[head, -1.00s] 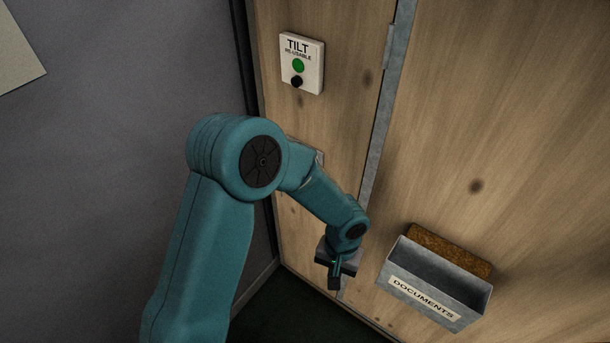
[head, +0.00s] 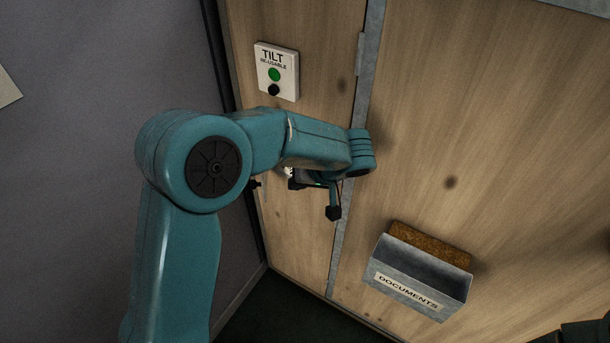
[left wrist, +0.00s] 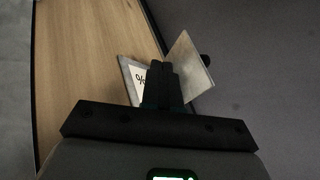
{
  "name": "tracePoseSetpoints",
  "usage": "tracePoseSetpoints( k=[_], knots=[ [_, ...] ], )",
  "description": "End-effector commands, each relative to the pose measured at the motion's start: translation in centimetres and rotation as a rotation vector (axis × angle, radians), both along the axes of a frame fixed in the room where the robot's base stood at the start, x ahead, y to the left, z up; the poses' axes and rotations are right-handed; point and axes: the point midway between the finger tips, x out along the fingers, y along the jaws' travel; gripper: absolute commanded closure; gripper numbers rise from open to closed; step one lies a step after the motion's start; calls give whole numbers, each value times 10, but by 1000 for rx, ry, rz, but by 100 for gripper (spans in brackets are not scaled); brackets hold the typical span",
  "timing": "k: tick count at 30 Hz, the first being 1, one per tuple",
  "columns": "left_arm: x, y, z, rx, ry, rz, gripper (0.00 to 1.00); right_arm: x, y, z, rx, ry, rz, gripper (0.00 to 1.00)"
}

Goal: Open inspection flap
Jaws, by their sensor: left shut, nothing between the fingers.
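The inspection flap (left wrist: 192,70) is a pale grey plate in the left wrist view. It stands out at an angle from a white panel marked with a percent sign (left wrist: 137,76), with a black knob (left wrist: 205,60) beside its outer edge. My left gripper (left wrist: 160,82) is shut and empty, its fingertips in front of the gap between panel and plate; I cannot tell whether they touch the plate. In the head view my left forearm hides most of the flap and fingers; the knob (head: 255,184) shows left of the wrist.
A white TILT box (head: 277,70) with a green button and black knob is on the wooden wall above my arm. A grey DOCUMENTS tray (head: 420,285) is at lower right. A grey metal strip (head: 341,225) runs down the wood. Part of my right arm shows at bottom right.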

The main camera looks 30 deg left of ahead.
Motion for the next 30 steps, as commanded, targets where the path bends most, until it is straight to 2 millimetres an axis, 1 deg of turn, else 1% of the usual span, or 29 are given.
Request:
tracePoseSetpoints(
  k=[1,4,6,9,12,16,25,30],
  knots=[
    [0,8,-9,0,6,3,100,0,0,1,0,0,0,57],
    [2,19,-25,-1,5,1,100,0,0,3,0,0,0,57],
    [-4,30,-22,-1,2,2,100,0,0,7,0,0,0,57],
    [-11,42,-22,-1,3,1,100,0,0,10,0,0,0,57],
    [-14,49,-23,-2,2,0,100,0,0,11,0,0,0,57],
    [-17,53,-24,-1,3,-1,100,0,0,11,0,0,0,57],
    [-17,52,-24,-1,1,-2,100,0,0,11,0,0,0,57],
    [-18,54,-26,-1,0,-20,100,0,0,3,0,0,0,57]
  ],
)
